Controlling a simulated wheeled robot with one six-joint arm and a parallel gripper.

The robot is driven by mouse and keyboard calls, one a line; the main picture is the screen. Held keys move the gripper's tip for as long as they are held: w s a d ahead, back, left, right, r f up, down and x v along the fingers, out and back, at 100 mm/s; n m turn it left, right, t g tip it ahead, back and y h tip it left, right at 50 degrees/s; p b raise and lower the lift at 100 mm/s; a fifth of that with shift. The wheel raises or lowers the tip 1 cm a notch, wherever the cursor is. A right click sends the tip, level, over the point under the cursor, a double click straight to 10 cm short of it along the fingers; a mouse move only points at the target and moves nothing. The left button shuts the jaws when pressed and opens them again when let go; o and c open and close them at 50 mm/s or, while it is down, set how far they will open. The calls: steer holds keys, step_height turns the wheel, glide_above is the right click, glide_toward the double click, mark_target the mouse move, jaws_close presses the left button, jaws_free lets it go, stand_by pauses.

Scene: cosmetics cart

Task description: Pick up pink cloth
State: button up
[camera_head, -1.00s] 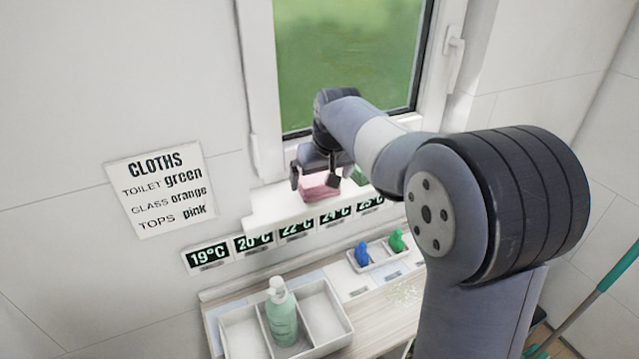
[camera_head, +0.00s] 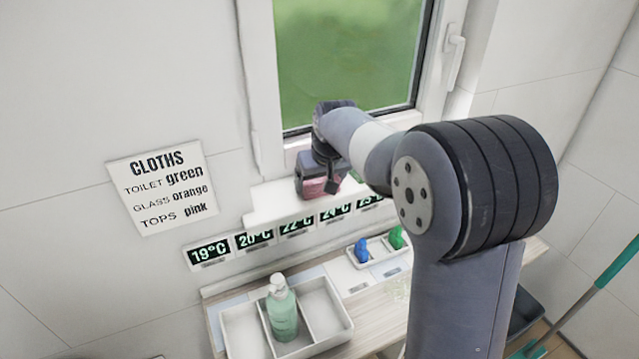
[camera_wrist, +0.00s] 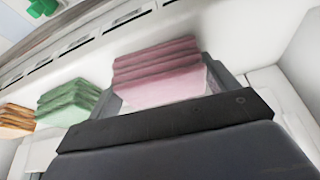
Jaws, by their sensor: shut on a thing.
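The pink cloth (camera_wrist: 158,72) is a folded stack between the fingers of my gripper (camera_wrist: 165,85) in the wrist view. In the head view the pink cloth (camera_head: 314,188) shows partly behind my gripper (camera_head: 320,187), at the white window sill ledge. My gripper is shut on the cloth. Its lower side is hidden, so I cannot tell whether it still touches the ledge.
A green cloth stack (camera_wrist: 68,103) and an orange cloth stack (camera_wrist: 15,120) lie beside the pink one. Below the ledge (camera_head: 268,205) are temperature displays (camera_head: 255,238), a white divided tray (camera_head: 240,328) with a pump bottle (camera_head: 282,310), and a small tray with blue and green items (camera_head: 362,250).

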step_height(320, 180, up, 10)
steer(key=shift+r+b, duration=0.1)
steer(key=shift+b, duration=0.45)
steer(key=o, duration=0.3)
steer(key=shift+c, duration=1.1)
